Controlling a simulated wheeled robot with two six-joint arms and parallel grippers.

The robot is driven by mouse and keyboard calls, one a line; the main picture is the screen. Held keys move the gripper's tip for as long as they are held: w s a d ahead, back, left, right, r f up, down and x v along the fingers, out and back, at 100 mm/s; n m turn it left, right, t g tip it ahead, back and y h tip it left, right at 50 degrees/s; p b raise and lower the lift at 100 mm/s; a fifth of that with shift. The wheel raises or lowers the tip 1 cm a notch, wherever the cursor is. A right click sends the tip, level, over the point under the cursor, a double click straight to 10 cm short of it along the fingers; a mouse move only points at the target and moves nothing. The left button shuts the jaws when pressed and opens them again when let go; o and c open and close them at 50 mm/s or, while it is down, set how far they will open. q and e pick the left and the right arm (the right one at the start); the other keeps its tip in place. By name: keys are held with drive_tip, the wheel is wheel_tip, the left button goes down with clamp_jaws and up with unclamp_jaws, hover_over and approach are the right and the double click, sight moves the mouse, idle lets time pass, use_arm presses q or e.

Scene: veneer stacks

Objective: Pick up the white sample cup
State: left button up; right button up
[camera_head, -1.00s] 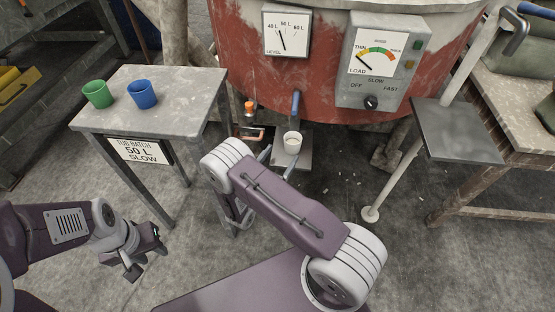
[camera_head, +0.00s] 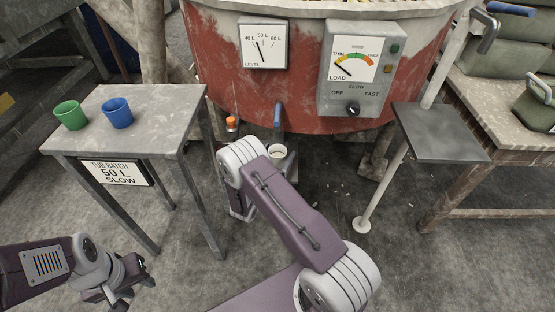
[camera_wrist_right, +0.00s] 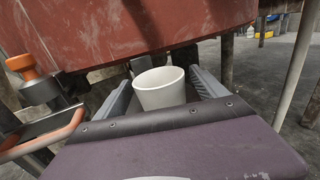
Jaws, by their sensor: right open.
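The white sample cup (camera_head: 277,154) stands upright under the blue-handled spout of the red tub, partly hidden by my right arm in the head view. In the right wrist view the cup (camera_wrist_right: 160,92) is between the two fingers of my right gripper (camera_wrist_right: 160,80). That gripper is open, with one finger on each side of the cup; the cup's lower part is hidden behind the gripper body. My left gripper (camera_head: 126,283) is at the lower left of the head view, empty, its fingers apart, away from the cup.
A grey table (camera_head: 150,105) at left bears a green cup (camera_head: 70,116) and a blue cup (camera_head: 117,113). The red tub (camera_head: 230,75) rises behind the cup. An orange-topped part (camera_wrist_right: 22,66) and orange-edged bar (camera_wrist_right: 45,137) are close left of my right gripper. A post-mounted shelf (camera_head: 440,135) stands right.

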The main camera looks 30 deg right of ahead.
drive_tip(key=c, duration=1.5)
drive_tip(key=shift+r+p, duration=0.55)
drive_tip(key=shift+r, duration=0.35)
wheel_tip(320, 180, up, 3)
drive_tip(key=shift+s+d+f+p, duration=0.1)
drive_tip(key=shift+p, duration=0.65)
drive_tip(key=shift+s+d+r+p, duration=0.7)
drive_tip(key=shift+s+d+r, duration=0.35)
drive_tip(key=shift+s+d, duration=0.3)
drive_tip(key=shift+s+d+r+p, duration=0.65)
drive_tip(key=shift+s+d+r, duration=0.5)
drive_tip(key=shift+s, duration=0.3)
drive_tip(key=shift+s+d+r+p, duration=0.7)
drive_tip(key=shift+s+d+r, duration=0.3)
drive_tip(key=shift+s+d, duration=0.4)
